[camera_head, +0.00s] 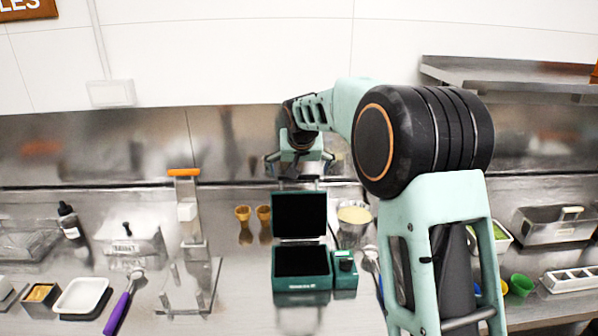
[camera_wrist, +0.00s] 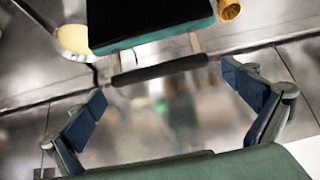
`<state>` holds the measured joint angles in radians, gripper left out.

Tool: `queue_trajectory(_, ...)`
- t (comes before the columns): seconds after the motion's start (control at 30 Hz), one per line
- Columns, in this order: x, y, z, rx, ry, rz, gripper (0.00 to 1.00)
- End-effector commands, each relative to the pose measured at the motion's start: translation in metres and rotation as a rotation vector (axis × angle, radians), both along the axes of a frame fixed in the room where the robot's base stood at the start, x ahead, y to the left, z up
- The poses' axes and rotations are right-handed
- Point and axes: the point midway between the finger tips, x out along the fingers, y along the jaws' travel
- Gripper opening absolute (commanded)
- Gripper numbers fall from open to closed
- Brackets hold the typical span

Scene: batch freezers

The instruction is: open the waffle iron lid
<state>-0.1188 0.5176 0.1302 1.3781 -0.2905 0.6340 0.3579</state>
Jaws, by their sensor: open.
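The waffle iron is dark green with black plates; its base (camera_head: 302,284) sits on the steel counter in the head view. Its lid (camera_head: 300,214) stands raised, roughly upright, at the back of the base, showing its black inner face. In the wrist view the lid (camera_wrist: 150,36) is at the top, with a black bar handle (camera_wrist: 160,70) on two metal arms. My gripper (camera_wrist: 165,90) is open, its two blue-padded fingers spread wide on either side below the handle, apart from it in the picture. In the head view my gripper (camera_head: 300,172) is just above and behind the lid.
A control box (camera_head: 345,272) is at the iron's right side. A bowl of pale batter (camera_head: 354,215) stands behind right, two orange cups (camera_head: 263,213) behind left. A clear stand (camera_head: 190,285) and a purple-handled scoop (camera_head: 118,312) lie left. The steel back wall is close behind.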

Motion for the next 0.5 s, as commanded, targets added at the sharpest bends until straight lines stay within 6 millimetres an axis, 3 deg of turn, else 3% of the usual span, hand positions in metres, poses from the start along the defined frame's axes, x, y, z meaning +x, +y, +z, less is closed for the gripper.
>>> queue_trajectory(0.23, -0.004, 0.0, 0.01, 0.001, -0.006, 0.001, 1.0)
queue_trajectory(0.5, -0.034, -0.001, 0.05, 0.001, -0.007, 0.001, 1.0)
